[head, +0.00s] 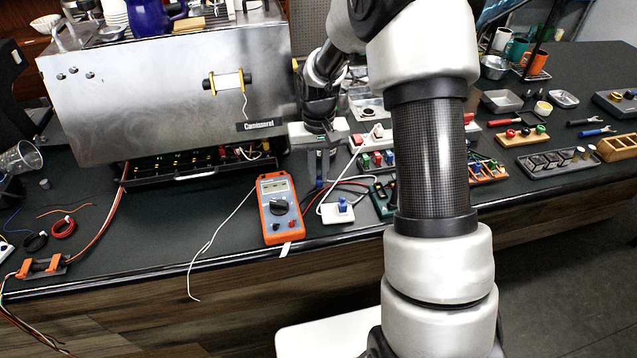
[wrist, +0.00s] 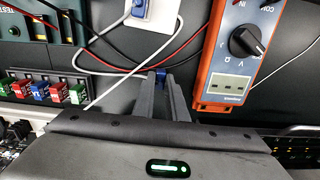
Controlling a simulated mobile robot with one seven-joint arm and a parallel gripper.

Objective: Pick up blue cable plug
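My gripper (head: 323,178) points down over the dark worktop, in front of the metal brewer. In the wrist view its two grey fingers (wrist: 161,77) stand close together, with a small blue piece (wrist: 160,73) between or just beyond their tips. This looks like a blue plug, and it shows at the fingertips in the head view (head: 319,183). I cannot tell whether the fingers press on it. Another blue plug (head: 342,204) sits on a white block (head: 338,214) near the front edge. That block also shows at the top of the wrist view (wrist: 158,14).
An orange multimeter (head: 279,208) lies just left of the gripper. Red, black and white cables cross the worktop below and beside the fingers. A row of coloured plugs (head: 376,160) stands to the right. The brewer (head: 170,95) stands behind on the left.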

